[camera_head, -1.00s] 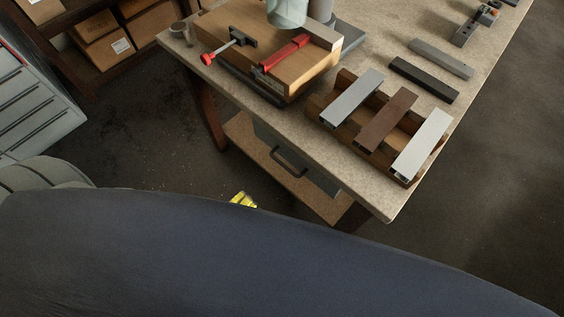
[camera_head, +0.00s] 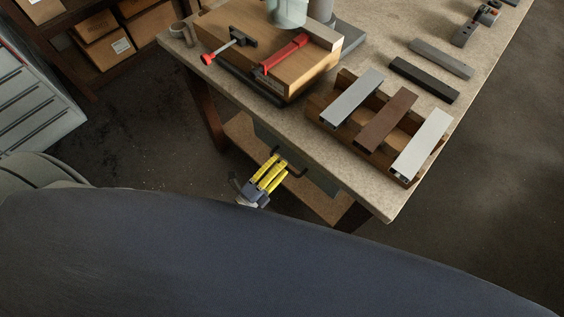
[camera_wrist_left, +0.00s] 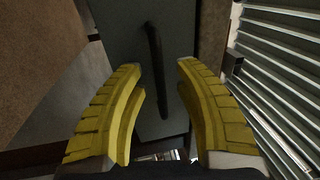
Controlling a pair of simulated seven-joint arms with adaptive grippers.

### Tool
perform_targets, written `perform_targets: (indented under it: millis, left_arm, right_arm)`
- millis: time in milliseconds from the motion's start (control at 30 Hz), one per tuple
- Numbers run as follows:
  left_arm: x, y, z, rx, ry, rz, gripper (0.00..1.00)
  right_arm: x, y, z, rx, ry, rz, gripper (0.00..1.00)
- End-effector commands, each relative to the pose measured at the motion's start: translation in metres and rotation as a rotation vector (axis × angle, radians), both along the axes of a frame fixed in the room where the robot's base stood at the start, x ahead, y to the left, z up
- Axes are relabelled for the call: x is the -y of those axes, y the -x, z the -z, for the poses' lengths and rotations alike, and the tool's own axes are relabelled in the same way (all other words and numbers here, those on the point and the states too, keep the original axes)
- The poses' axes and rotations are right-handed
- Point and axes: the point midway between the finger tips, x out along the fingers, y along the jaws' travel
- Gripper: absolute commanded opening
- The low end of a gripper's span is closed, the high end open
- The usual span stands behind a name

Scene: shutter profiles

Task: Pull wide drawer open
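The wide drawer (camera_head: 322,181) is a dark grey-green front under the near edge of the workbench and looks closed. Its dark bar handle (camera_head: 300,172) is partly hidden by my left gripper. My left gripper (camera_head: 281,160), with yellow fingers, is at the handle, below the tabletop edge. In the left wrist view, the drawer front (camera_wrist_left: 120,35) fills the upper middle. The fingers (camera_wrist_left: 160,72) are open, one on each side of the handle (camera_wrist_left: 154,45). I cannot tell how deep the handle lies between them. My right gripper is not in view.
The workbench (camera_head: 370,203) overhangs the drawer, with a lower wooden shelf (camera_head: 322,207) beneath. On top are a wooden block with red clamps (camera_head: 285,62) and a wooden rack holding profiles (camera_head: 386,119). A grey cabinet (camera_head: 35,105) stands at left. The floor between is clear.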

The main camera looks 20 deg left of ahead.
Motion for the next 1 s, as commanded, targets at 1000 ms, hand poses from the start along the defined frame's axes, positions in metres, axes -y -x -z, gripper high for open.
perform_targets:
  millis: [1000]
  left_arm:
    - [0.0033,-0.0064,-0.0013,0.0,0.001,0.0,0.0]
  right_arm:
    - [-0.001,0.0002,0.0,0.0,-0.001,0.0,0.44]
